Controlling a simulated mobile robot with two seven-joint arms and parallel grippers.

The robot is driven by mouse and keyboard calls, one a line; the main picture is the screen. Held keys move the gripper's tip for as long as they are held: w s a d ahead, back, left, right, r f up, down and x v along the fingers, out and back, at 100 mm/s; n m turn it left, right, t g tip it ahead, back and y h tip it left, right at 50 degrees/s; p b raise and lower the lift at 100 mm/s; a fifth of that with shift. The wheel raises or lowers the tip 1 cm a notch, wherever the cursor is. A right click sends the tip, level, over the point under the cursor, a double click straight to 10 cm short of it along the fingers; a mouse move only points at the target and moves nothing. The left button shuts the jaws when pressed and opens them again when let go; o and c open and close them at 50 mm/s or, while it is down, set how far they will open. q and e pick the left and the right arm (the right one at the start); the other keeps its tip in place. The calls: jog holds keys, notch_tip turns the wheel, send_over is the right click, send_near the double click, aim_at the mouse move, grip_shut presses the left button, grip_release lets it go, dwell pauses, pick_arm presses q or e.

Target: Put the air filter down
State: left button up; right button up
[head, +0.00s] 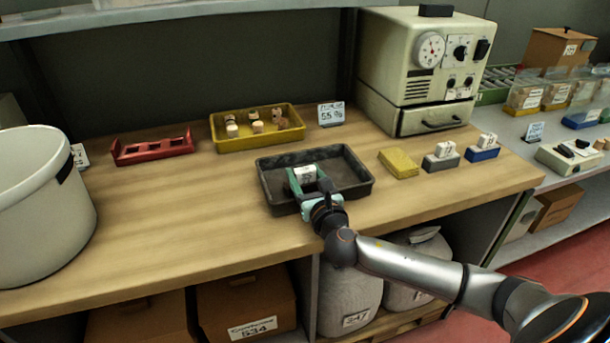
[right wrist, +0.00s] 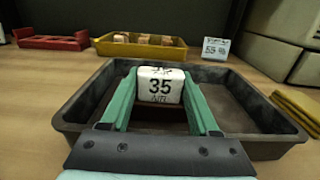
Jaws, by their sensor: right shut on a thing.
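The air filter is a small white block marked "35"; it shows in the head view (head: 306,173) and in the right wrist view (right wrist: 160,86). My right gripper (head: 308,183) is shut on it, with one green finger on each side in the right wrist view (right wrist: 160,100). The block is over or in the dark grey tray (head: 352,194), left of its middle in the head view. I cannot tell whether its underside touches the tray floor. The tray also fills much of the right wrist view (right wrist: 75,108). My left gripper is not in view.
A yellow tray (head: 219,138) with several corks and a red rack (head: 152,149) stand behind. A yellow pad (head: 398,163), a grey holder (head: 441,161) and a blue holder (head: 482,154) are to the right. A machine (head: 405,60) stands behind them. A white bucket (head: 40,220) is far left.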

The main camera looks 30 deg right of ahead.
jog(key=o, duration=1.4)
jog(key=shift+f, duration=0.1)
jog(key=shift+c, duration=0.2)
jog(key=shift+r, duration=0.25)
jog(key=v, duration=1.2)
jog(key=shift+f, duration=0.1)
